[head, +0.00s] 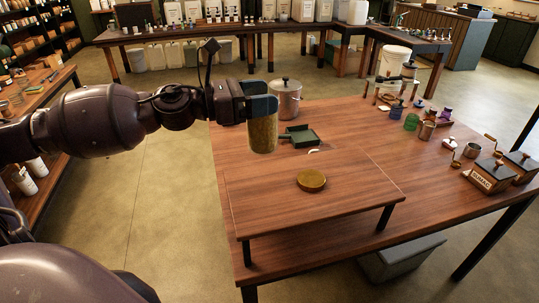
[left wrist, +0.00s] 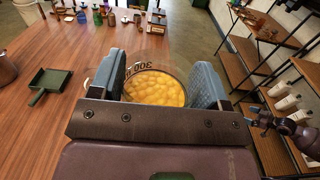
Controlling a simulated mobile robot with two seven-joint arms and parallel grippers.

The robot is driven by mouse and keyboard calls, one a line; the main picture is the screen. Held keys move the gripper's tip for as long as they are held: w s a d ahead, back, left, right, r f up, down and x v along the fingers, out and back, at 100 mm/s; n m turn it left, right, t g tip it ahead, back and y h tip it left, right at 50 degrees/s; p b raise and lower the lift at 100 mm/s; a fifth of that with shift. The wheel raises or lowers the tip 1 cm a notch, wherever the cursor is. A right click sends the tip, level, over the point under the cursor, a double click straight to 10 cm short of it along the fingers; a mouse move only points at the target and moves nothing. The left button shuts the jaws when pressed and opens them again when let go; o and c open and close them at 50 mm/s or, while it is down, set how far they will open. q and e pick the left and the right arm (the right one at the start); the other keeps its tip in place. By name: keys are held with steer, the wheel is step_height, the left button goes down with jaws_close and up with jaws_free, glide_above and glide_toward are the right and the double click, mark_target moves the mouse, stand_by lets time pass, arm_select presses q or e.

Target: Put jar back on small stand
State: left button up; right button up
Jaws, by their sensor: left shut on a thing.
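The jar (head: 263,134) is clear, filled with yellow contents. It hangs upright in my left gripper (head: 263,104), near the far left edge of the small stand (head: 262,203); its exact height over the surface is hard to judge. In the left wrist view the jar (left wrist: 155,87) is between the two blue-grey finger pads, its top open, with rounded yellow pieces inside. The small stand is a low wooden platform on dark legs on the table. A round brass-coloured lid (head: 311,180) lies on it.
A metal pot (head: 286,98) and a green tray (head: 300,136) stand behind the stand. Grinders (head: 490,176), cups and small bottles crowd the table's right side. Most of the stand's top around the lid is clear. Shelves (head: 45,95) are at the left.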

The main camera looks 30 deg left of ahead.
mark_target(263, 151)
arm_select(q)
step_height(263, 151, down, 13)
steer(key=shift+f+b, duration=0.1)
steer(key=shift+b, duration=0.85)
steer(key=shift+f, duration=0.2)
steer(key=o, duration=1.6)
steer(key=shift+r, duration=0.15)
steer(key=v, duration=1.2)
